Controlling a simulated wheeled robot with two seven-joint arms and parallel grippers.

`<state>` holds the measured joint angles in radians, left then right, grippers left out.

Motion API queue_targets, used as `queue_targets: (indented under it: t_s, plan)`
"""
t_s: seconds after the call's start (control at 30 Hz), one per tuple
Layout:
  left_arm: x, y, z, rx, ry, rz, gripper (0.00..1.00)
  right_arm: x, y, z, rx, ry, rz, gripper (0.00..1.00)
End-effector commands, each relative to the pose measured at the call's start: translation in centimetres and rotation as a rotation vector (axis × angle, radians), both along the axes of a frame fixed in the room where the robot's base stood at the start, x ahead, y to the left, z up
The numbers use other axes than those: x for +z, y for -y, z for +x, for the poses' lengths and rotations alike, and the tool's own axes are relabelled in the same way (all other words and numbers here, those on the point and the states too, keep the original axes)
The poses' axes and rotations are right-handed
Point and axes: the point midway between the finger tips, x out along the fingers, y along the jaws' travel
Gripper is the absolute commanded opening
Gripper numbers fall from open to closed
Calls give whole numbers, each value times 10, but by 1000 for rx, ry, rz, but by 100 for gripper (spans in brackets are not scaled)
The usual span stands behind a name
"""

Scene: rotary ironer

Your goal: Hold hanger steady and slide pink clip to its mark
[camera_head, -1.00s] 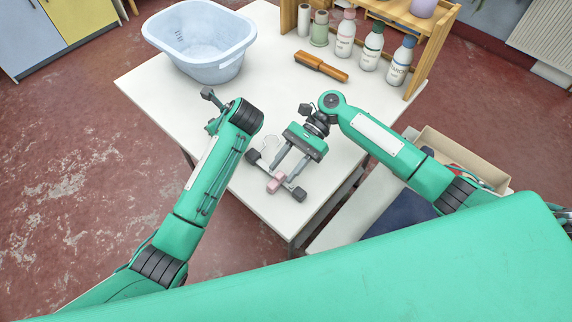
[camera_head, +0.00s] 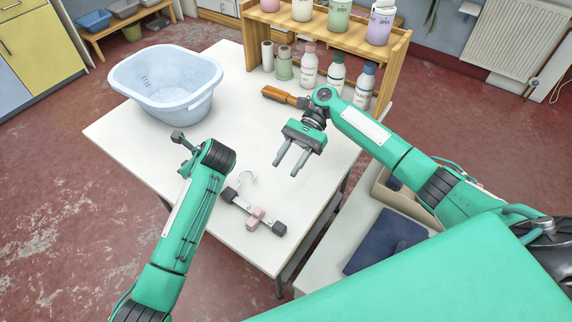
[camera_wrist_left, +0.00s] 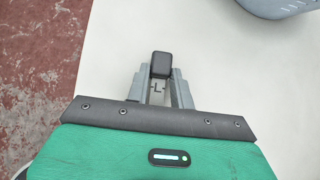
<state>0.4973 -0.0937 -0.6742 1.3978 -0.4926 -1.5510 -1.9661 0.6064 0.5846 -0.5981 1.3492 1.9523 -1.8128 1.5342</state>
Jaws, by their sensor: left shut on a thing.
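The hanger (camera_head: 240,203) lies on the table, a grey bar with dark ends and a pale hook. A pink clip (camera_head: 256,214) sits on it, nearer its right end. The clip's mark cannot be made out. My right gripper (camera_head: 287,169) is open and empty, behind the hanger and apart from it. My left gripper (camera_head: 184,142) is beyond its arm, left of the hanger. In the left wrist view its fingers (camera_wrist_left: 160,88) are shut on a small dark block (camera_wrist_left: 161,65). Whether that block belongs to the hanger cannot be told.
A pale blue basin (camera_head: 150,108) stands at the table's back left. A brush (camera_head: 284,96), several bottles (camera_head: 309,68) and a wooden shelf (camera_head: 335,32) are at the back. A cardboard box (camera_head: 405,197) and dark cloth (camera_head: 385,243) are at right.

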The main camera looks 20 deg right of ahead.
Motion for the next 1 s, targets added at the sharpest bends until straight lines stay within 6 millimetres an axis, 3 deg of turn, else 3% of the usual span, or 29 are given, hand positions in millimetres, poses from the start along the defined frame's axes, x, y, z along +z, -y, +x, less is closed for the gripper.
queue_targets:
  t_s: [0.17, 0.2, 0.3, 0.67, 1.0]
  plan:
    - [0, 0, 0, 0, 0, 0, 0, 0, 0, 0, 0, 0, 0, 40]
    - [0, 0, 0, 0, 0, 0, 29, 0, 0, 0, 0, 0, 0, 40]
    - [0, 0, 0, 0, 0, 0, 48, 0, 0, 0, 0, 0, 0, 40]
    - [3, 2, -2, -1, 2, -1, 48, 0, 0, 0, 0, 0, 0, 40]
    - [48, 25, -40, -2, 2, -3, 48, 0, 0, 0, 0, 0, 0, 40]
